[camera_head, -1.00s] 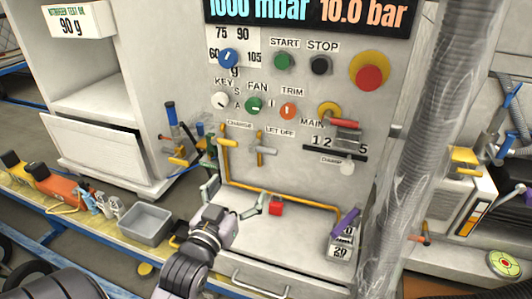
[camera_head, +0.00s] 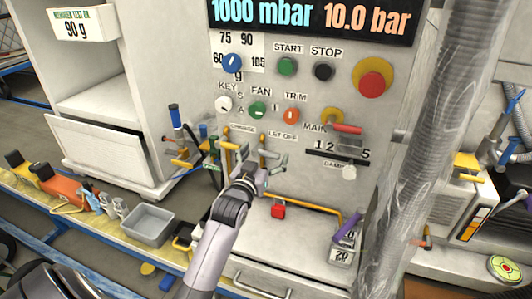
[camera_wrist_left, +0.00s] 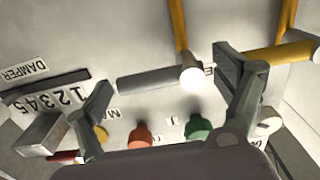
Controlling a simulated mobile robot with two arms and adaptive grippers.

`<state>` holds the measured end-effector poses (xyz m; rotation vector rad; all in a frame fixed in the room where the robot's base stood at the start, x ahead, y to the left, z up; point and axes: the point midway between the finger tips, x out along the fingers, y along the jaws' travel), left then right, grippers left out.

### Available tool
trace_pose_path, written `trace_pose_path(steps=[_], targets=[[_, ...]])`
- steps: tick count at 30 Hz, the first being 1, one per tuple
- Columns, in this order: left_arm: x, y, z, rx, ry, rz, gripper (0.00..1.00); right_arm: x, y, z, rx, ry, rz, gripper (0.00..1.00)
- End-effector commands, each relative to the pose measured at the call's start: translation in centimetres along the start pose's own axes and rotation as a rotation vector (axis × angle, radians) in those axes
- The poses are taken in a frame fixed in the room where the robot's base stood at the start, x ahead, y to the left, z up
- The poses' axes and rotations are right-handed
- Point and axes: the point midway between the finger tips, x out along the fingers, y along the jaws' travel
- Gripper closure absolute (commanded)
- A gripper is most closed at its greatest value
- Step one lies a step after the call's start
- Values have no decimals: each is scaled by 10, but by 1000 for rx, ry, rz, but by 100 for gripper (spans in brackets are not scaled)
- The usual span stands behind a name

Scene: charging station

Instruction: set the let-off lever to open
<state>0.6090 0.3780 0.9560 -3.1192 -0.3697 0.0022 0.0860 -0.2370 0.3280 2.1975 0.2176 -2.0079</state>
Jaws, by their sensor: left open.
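The LET OFF label (camera_head: 283,136) is on the grey panel, with the let-off lever on a yellow pipe (camera_head: 262,143) below it. My left gripper (camera_head: 258,160) is raised in front of this lever and hides part of it. In the left wrist view, the lever's grey handle (camera_wrist_left: 150,80) lies roughly level across the picture, its round hub at the pipe. The open fingers (camera_wrist_left: 168,98) stand on either side of the handle, apart from each other. I cannot tell whether either finger touches it. My right gripper is not in view.
The yellow charge lever pipe (camera_head: 226,150) is close to the left of my gripper. The damper slider (camera_head: 349,171) and red-handled main switch (camera_head: 347,128) are to the right. A grey tray (camera_head: 148,225) stands lower left.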

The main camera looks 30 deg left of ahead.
Motion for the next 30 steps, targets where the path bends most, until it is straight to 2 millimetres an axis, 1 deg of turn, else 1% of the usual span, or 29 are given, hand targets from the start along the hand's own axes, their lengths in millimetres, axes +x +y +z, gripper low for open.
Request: trace_pose_path(steps=[1,4,12,30], targets=[[4,0,-1,0,2,0,12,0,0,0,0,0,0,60],[8,0,0,0,0,0,12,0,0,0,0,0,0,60],[8,0,0,0,1,0,12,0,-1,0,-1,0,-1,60],[8,0,0,0,1,0,52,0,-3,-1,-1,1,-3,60]])
